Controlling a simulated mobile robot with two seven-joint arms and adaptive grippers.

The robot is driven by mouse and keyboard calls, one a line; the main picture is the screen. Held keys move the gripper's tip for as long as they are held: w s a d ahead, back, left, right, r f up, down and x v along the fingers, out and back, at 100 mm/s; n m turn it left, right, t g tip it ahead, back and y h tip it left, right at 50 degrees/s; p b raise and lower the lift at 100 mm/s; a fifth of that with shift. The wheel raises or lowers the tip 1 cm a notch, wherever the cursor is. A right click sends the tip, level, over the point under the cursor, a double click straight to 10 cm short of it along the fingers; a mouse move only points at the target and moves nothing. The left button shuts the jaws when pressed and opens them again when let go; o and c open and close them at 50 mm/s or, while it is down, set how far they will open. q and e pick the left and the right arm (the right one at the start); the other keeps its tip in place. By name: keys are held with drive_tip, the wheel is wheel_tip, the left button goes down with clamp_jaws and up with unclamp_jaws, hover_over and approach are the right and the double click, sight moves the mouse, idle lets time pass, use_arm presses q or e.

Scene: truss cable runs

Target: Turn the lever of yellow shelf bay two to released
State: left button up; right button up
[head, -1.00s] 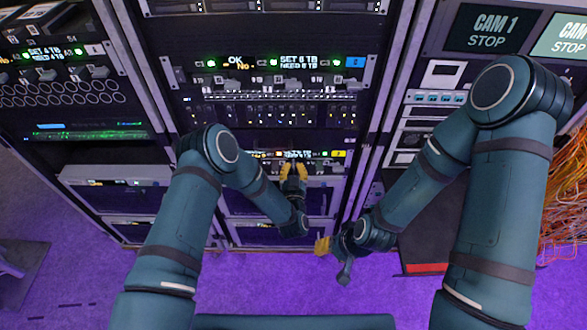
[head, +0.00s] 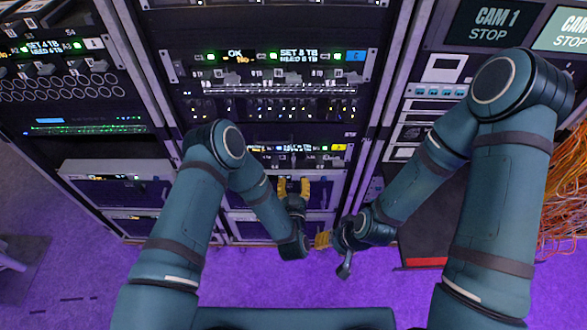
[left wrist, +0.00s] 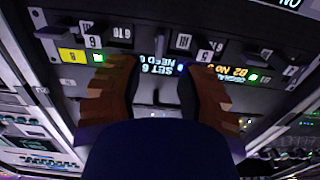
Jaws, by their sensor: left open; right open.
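The yellow shelf (head: 312,160) is a low, narrow panel with a yellow tag at its right end, lit displays and small levers. It also fills the left wrist view (left wrist: 155,92), upside down, with the yellow tag (left wrist: 72,56) at left. There a display reading "B2" (left wrist: 226,74) glows right of the fingers, beside a green light. Dark levers with numbered tags line the panel; which belongs to bay two I cannot tell for sure. My left gripper (head: 293,184) is open and empty, just below and in front of the shelf. My right gripper (head: 322,240) is open, lower, clear of the rack.
A blue-tagged shelf (head: 270,70) with displays and levers sits above. Another rack with a shelf of levers (head: 60,75) stands left. Monitors (head: 492,26) and orange cables (head: 560,190) are at right. Purple floor (head: 240,285) is free in front.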

use_arm(q)
drive_tip(key=shift+s, duration=2.15)
